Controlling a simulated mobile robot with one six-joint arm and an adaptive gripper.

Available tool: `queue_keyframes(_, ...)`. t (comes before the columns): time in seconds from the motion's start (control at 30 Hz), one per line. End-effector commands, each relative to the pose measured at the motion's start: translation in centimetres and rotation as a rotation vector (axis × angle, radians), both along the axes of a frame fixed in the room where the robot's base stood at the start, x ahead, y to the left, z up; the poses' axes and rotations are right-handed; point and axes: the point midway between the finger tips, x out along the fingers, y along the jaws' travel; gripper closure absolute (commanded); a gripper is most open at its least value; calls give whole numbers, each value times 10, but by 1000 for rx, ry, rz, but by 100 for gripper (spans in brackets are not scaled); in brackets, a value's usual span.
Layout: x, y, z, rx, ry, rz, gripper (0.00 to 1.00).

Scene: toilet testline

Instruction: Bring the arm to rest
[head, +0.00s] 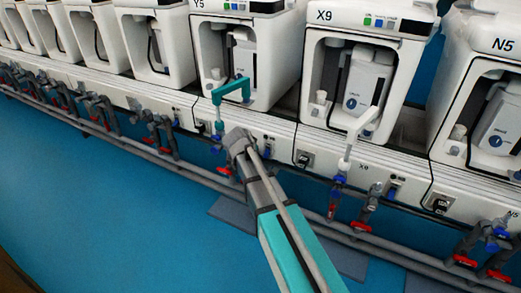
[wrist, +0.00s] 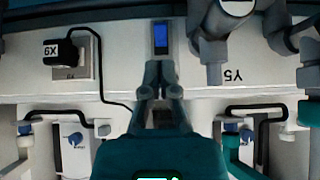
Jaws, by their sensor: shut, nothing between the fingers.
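My arm reaches up from the bottom right of the head view, with teal and grey links (head: 283,250). It is stretched out toward the front of the white test bench. My gripper (head: 236,138) is at its far end, in front of the bench panel below unit Y5. In the wrist view my gripper (wrist: 161,72) has its dark fingers together and holds nothing. Whether the fingertips touch the panel cannot be told.
A teal pipe (head: 231,90) stands close above my gripper. A white pipe (head: 361,124) stands by X9. Pipes and valves with red and blue handles (head: 364,208) run along the bench front. The blue floor (head: 110,220) at left is clear.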

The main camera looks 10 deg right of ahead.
Motion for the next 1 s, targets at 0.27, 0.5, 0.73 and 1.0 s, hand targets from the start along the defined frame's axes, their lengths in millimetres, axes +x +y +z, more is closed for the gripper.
queue_keyframes(0.27, -2, 1, 2, 0, 0, -3, 100)
queue_keyframes(0.5, -2, 0, 2, 0, 0, -4, 100)
queue_keyframes(0.73, -10, -3, 2, -1, 24, 4, 100)
queue_keyframes(1.0, -66, -24, -1, 17, 205, 87, 100)
